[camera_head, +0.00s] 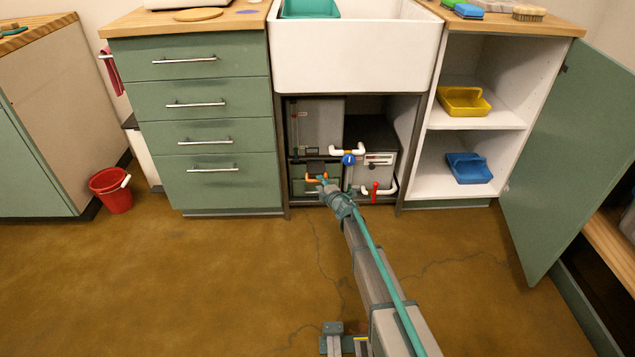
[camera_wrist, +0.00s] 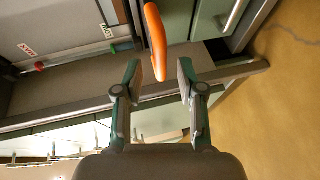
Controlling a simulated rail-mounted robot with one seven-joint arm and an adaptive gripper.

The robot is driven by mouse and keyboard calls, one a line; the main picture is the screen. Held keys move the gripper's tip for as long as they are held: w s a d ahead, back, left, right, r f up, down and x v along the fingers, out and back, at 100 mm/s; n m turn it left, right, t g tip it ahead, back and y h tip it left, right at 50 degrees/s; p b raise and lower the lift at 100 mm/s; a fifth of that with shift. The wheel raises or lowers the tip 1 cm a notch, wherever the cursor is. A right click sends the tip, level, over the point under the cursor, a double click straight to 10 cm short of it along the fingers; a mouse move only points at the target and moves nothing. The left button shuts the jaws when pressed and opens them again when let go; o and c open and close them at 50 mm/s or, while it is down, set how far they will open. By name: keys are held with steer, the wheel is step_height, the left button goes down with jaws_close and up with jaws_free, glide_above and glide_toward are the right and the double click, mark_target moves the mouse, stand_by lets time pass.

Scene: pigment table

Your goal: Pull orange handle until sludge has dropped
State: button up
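The orange handle (camera_head: 316,178) sits low on the front of the grey unit under the sink, left of the blue valve knob. In the wrist view the orange handle (camera_wrist: 155,42) hangs between and just beyond the fingertips of my gripper (camera_wrist: 158,76). My gripper is open, with a finger on each side of the handle's end and gaps showing. In the head view my gripper (camera_head: 324,182) reaches into the cabinet beside the handle, mostly hidden by my arm. No sludge can be made out.
A blue valve knob (camera_head: 348,160) and a red valve handle (camera_head: 375,190) are close on the right. The cabinet frame borders the opening. A green drawer unit (camera_head: 225,125) stands left, open shelves right with an open door (camera_head: 570,150). A red bucket (camera_head: 112,190) stands on the floor.

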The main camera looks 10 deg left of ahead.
steer(key=v, duration=0.7)
steer(key=shift+s+d, duration=0.2)
steer(key=shift+s, duration=0.15)
steer(key=shift+r, duration=0.15)
